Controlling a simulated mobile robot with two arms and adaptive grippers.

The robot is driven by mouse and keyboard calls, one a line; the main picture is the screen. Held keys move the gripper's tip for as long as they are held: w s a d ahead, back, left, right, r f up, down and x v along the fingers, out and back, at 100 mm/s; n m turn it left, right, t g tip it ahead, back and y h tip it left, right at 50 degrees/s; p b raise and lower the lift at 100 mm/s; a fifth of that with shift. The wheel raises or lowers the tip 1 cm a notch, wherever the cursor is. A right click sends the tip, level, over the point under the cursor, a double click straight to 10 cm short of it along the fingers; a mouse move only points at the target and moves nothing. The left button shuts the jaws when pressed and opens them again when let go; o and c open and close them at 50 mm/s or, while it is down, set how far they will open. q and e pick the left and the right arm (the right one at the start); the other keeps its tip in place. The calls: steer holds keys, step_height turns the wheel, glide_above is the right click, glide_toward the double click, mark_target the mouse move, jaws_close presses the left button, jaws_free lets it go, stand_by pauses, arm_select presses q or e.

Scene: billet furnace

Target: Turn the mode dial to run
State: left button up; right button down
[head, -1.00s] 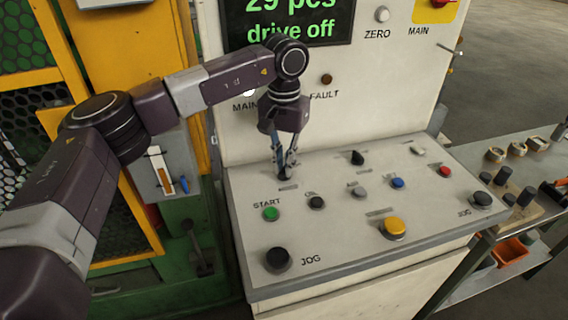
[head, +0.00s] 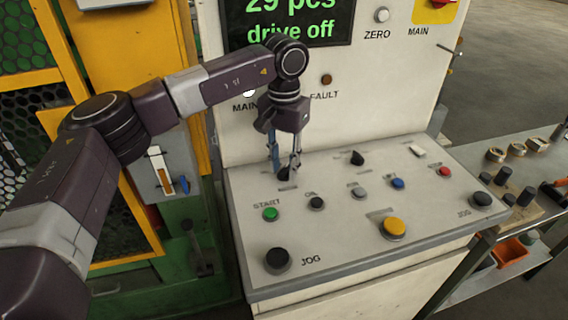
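The sloped control panel (head: 330,235) stands in front of me. My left gripper (head: 285,168) points down at its back left corner, with its two fingers apart on either side of a small dark knob (head: 284,174). The fingers partly hide this knob, and I cannot tell whether they press on it. Another black pointer knob (head: 357,158) stands free to the right, near the panel's back edge. The labels by both knobs are too small to read, so I cannot tell which is the mode dial. My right gripper is not in view.
The panel carries a green START button (head: 271,214), a yellow button (head: 394,228), a black JOG button (head: 278,260) and other small buttons. A display (head: 290,20) behind reads "29 pcs drive off". A side bench (head: 500,200) with parts stands at right.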

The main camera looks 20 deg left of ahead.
mark_target(284, 169)
arm_select(q)
step_height(284, 169, up, 12)
stand_by(0.6)
steer(key=shift+f, duration=0.1)
stand_by(0.4)
